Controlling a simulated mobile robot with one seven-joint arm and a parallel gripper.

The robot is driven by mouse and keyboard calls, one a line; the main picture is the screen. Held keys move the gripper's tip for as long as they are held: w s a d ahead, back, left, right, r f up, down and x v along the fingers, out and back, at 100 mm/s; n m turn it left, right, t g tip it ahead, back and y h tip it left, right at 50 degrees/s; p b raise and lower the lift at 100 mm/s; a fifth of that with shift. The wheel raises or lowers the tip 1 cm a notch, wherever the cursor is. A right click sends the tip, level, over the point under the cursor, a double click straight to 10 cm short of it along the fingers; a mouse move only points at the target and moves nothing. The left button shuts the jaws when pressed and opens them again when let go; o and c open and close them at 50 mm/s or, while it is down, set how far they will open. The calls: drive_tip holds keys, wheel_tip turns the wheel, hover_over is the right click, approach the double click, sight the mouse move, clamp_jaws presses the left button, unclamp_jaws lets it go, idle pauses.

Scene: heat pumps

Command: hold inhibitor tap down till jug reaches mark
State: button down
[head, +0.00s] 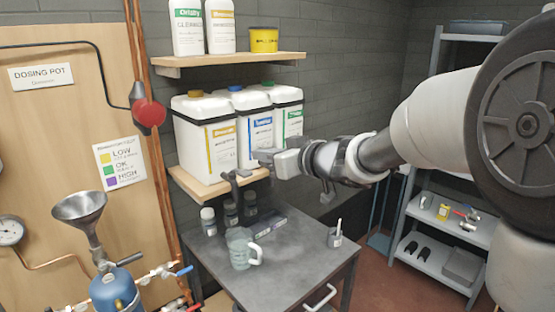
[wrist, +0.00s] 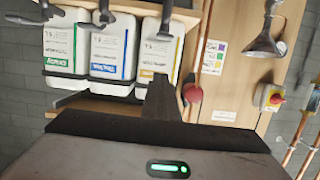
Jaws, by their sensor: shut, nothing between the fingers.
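Three white containers stand on the lower wall shelf, with yellow (head: 207,135), blue (head: 250,128) and green (head: 287,115) labels. I cannot read for sure which holds inhibitor. Dark taps hang at their fronts; one tap (head: 234,180) shows at the shelf edge. The wrist view is upside down and shows the taps at its top, including the yellow-label one (wrist: 162,30). My gripper (head: 262,156) is shut and empty, level with the containers' lower fronts, close to the taps; contact cannot be told. A clear jug (head: 240,249) stands on the table below; its mark and level are unclear.
The grey table (head: 285,275) also holds small bottles (head: 208,221), a dark box (head: 267,225) and a cup (head: 335,237). A funnel (head: 80,208) stands at left. An upper shelf (head: 230,60) holds bottles. A metal rack (head: 440,230) stands at right.

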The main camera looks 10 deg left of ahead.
hover_over(243, 171)
drive_tip(key=s+d, duration=0.2)
drive_tip(key=f, duration=0.3)
drive_tip(key=f+b, duration=0.1)
drive_tip(key=f, duration=0.1)
drive_tip(key=shift+s+d+f, duration=0.1)
drive_tip(key=shift+d+f, duration=0.1)
drive_tip(key=shift+d, duration=0.1)
drive_tip(key=shift+f+b, duration=0.1)
drive_tip(key=shift+b, duration=0.25)
drive_tip(key=f+b, duration=0.1)
drive_tip(key=b, duration=0.1)
drive_tip(key=shift+s+d+f+b, duration=0.1)
drive_tip(key=shift+b, duration=0.2)
drive_tip(key=t+y+b, duration=0.1)
drive_tip(key=b, duration=0.2)
drive_tip(key=f+y+b, duration=0.1)
drive_tip(key=b, duration=0.3)
drive_tip(key=f+t+y+b, duration=0.1)
drive_tip(key=b, duration=0.3)
drive_tip(key=shift+s+d+f+t, duration=0.15)
drive_tip(key=shift+s+d+t, duration=0.15)
idle(0.5)
